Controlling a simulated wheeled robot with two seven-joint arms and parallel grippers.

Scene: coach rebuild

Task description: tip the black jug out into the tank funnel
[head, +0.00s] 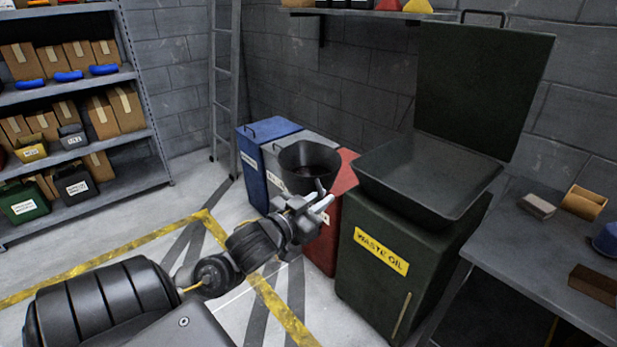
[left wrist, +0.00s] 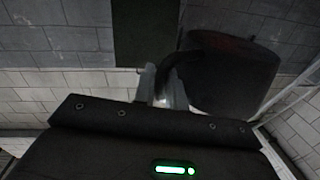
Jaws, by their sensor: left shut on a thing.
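The black jug (head: 308,165) is held up in front of the coloured bins, its open mouth facing up and its inside dark. My left gripper (head: 322,202) is shut on the jug's handle, on the near side. In the left wrist view the jug (left wrist: 235,78) is right of my left gripper (left wrist: 162,88), with the handle between the fingers. The wide dark tank funnel (head: 410,185) sits on top of the green waste oil tank (head: 372,285), right of the jug and apart from it. My right gripper is not in view.
The tank's lid (head: 480,85) stands open behind the funnel. Blue (head: 258,160), grey and red (head: 328,245) bins stand left of the tank. A workbench (head: 530,255) with small items is at right. Shelves (head: 75,205) and a ladder (head: 225,85) are at left.

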